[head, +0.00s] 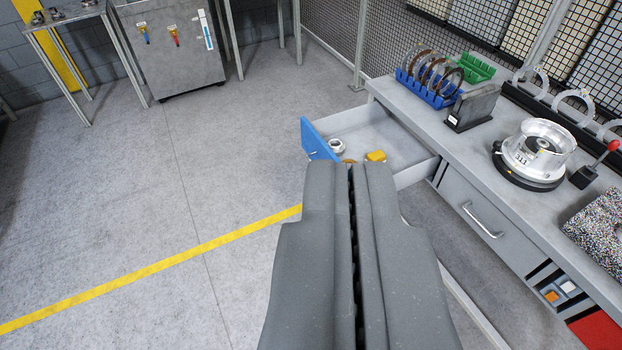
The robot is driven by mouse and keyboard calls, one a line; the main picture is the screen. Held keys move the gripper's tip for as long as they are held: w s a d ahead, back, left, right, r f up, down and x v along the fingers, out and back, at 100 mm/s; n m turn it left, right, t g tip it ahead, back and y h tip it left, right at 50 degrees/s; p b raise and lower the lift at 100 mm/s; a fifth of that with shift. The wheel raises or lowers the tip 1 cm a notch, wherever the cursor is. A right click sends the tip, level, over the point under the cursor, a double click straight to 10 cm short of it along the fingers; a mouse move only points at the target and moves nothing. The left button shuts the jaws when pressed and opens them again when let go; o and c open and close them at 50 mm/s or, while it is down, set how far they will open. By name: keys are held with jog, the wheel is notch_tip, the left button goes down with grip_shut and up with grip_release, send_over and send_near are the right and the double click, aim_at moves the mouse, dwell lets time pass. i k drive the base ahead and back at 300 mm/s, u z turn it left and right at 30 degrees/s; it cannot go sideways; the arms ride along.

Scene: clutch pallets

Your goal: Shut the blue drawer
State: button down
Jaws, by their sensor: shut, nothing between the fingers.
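The blue drawer (316,139) stands pulled out of the workbench, toward the left. My gripper (349,168) is shut and empty. In the picture its fingertips overlap the near edge of the drawer and hide part of it. I cannot tell whether they touch it.
The grey workbench (477,150) runs along the right. On it are a blue rack (428,90) of rings, a green bin (472,68) and a silver drum part (538,148). A closed grey drawer (473,205) sits nearer. The floor (150,190) at left is open.

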aim_at(364, 130)
jog(key=z, duration=0.4)
jog(key=i, duration=1.6)
jog(key=u, duration=0.3)
